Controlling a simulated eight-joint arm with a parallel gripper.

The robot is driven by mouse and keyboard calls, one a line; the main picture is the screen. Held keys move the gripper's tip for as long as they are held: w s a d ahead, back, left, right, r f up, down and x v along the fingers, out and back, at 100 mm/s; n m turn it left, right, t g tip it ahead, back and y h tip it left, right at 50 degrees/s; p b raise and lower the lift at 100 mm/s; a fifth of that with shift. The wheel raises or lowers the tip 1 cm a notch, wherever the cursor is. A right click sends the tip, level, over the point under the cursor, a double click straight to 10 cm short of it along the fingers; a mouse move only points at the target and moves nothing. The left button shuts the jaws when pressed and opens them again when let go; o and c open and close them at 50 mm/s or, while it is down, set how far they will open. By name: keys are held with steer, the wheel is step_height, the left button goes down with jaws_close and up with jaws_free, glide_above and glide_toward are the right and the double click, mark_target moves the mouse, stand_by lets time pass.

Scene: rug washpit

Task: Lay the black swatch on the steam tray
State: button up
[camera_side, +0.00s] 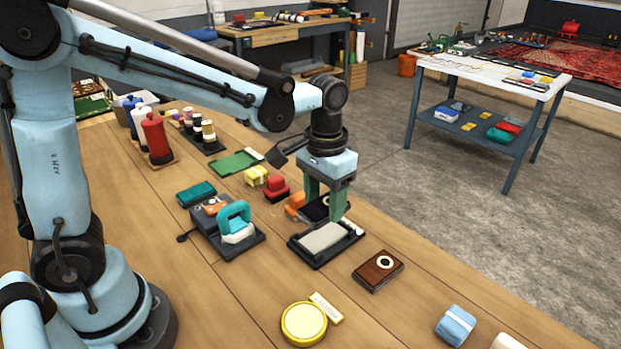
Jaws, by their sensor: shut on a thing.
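My gripper (325,211) points down over the middle of the bench, its green fingers closed on a dark flat piece. This piece looks like the black swatch (316,209), with a small pale mark on it. The fingers partly hide it. A low dark tray with a pale grey pad, which looks like the steam tray (316,263), lies just in front of and below the gripper. The swatch appears behind the pad's far edge in this view. I cannot tell how high it is above the bench.
A brown block with a white ring (378,270) lies right of the tray. A teal-handled device (235,218) stands to the left. Red (276,188) and orange pieces sit close behind. A yellow round tin (303,323) and blue roll (455,326) are in front. Bare wood lies between.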

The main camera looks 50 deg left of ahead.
mark_target(323, 236)
steer(key=shift+w+a+f, duration=0.3)
steer(key=shift+w+a, duration=0.2)
steer(key=shift+f, duration=2.9)
steer(key=shift+f, duration=0.45)
steer(key=o, duration=1.4)
steer(key=shift+r, duration=0.15)
steer(key=shift+r, duration=3.4)
